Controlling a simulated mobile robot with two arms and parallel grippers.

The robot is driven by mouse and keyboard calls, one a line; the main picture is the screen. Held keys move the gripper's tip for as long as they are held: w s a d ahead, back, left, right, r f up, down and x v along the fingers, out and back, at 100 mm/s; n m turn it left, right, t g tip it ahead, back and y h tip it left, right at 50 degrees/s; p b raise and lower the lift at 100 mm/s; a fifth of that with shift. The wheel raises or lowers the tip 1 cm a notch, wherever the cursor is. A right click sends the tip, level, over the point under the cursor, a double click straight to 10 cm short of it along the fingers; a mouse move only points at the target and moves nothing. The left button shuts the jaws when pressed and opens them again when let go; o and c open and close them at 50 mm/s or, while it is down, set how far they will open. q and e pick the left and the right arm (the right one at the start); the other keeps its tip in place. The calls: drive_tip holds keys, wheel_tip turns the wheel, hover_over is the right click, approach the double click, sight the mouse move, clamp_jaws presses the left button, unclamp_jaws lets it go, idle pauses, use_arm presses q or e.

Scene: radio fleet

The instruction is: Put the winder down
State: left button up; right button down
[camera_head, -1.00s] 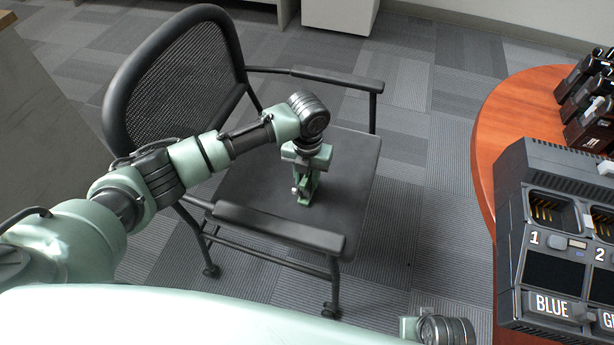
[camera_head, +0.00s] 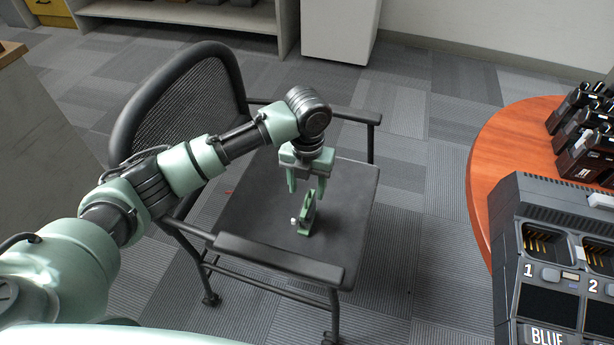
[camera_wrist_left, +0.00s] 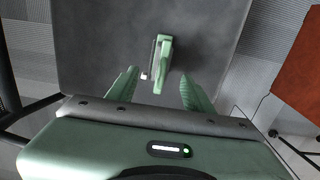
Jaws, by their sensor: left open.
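The green winder (camera_head: 307,215) with a small white knob stands on the dark seat of the chair (camera_head: 262,205). In the left wrist view the winder (camera_wrist_left: 162,62) sits on the grey seat (camera_wrist_left: 100,50), ahead of the two fingers and apart from them. My left gripper (camera_head: 305,188) is open and empty just above the winder, pointing down. Its spread green fingers also show in the left wrist view (camera_wrist_left: 160,90). My right gripper is not in view.
The chair has black armrests, the near one (camera_head: 275,258) in front of the seat, and a mesh back (camera_head: 195,110). A round wooden table (camera_head: 490,150) on the right holds a numbered charger (camera_head: 540,240) and several black radios (camera_head: 585,130). Carpet between them is clear.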

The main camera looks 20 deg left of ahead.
use_arm(q)
drive_tip(key=shift+r, duration=1.3)
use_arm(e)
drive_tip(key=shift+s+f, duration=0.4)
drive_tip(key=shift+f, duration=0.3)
